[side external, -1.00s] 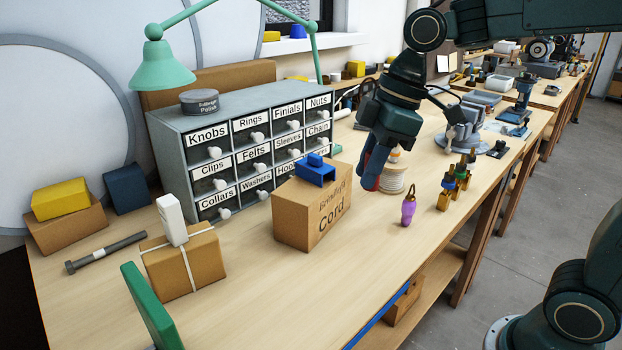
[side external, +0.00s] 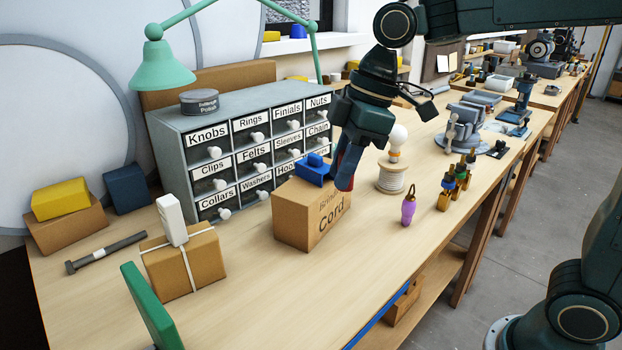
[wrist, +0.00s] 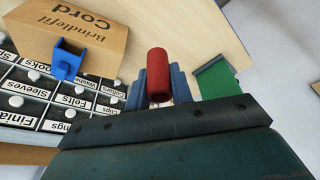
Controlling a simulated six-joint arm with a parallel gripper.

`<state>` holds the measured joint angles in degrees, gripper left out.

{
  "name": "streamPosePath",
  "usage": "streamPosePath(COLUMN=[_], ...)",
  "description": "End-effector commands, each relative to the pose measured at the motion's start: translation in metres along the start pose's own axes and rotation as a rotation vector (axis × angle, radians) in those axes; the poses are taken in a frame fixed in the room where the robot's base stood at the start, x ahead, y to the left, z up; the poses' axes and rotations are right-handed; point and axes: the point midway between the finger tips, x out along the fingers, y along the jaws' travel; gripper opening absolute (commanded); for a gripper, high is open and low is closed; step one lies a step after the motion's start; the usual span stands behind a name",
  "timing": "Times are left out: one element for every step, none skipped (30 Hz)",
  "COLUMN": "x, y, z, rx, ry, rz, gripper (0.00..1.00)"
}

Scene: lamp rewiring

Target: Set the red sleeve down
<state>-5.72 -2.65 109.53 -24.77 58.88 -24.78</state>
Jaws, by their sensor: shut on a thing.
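My gripper (side external: 345,168) is shut on the red sleeve and points down above the bench. In the side view the fingers hide most of the sleeve. I cannot tell the exact gap between it and the bench.
A blue bracket (side external: 313,170) sits on the Cord box. The labelled drawer cabinet (side external: 240,140) stands behind it. A spool with a white bulb (side external: 393,177) and a purple piece (side external: 408,208) stand to the right. The bench front (side external: 330,275) is clear.

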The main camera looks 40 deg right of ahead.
Motion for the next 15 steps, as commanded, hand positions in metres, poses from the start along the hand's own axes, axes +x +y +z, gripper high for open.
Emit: streamPosePath(x=[0.004, 0.005, 0.008, 0.010, 0.012, 0.015, 0.017, 0.020, 0.022, 0.025, 0.027, 0.030, 0.031, 0.033, 0.035], y=[-0.003, -0.004, -0.007, -0.009, -0.011, -0.015, -0.018, -0.021, -0.025, -0.028, -0.032, -0.036, -0.039, -0.042, -0.045], z=[-0.012, -0.019, -0.029, -0.036, -0.044, -0.053, -0.061, -0.068, -0.077, -0.084, -0.090, -0.098, -0.103, -0.108, -0.114], rx=[-0.024, -0.037, -0.054, -0.067, -0.080, -0.097, -0.110, -0.123, -0.139, -0.151, -0.163, -0.176, -0.185, -0.193, -0.203], ry=[-0.001, -0.001, -0.001, -0.001, -0.001, -0.002, -0.001, -0.002, -0.002, -0.002, -0.001, -0.002, -0.001, -0.001, -0.001], rz=[-0.008, -0.011, -0.016, -0.020, -0.023, -0.029, -0.032, -0.036, -0.041, -0.044, -0.047, -0.051, -0.054, -0.056, -0.059], gripper=[0.01, 0.01, 0.01, 0.01, 0.01, 0.01, 0.01, 0.01, 0.01, 0.01, 0.01, 0.01, 0.01, 0.01, 0.01])
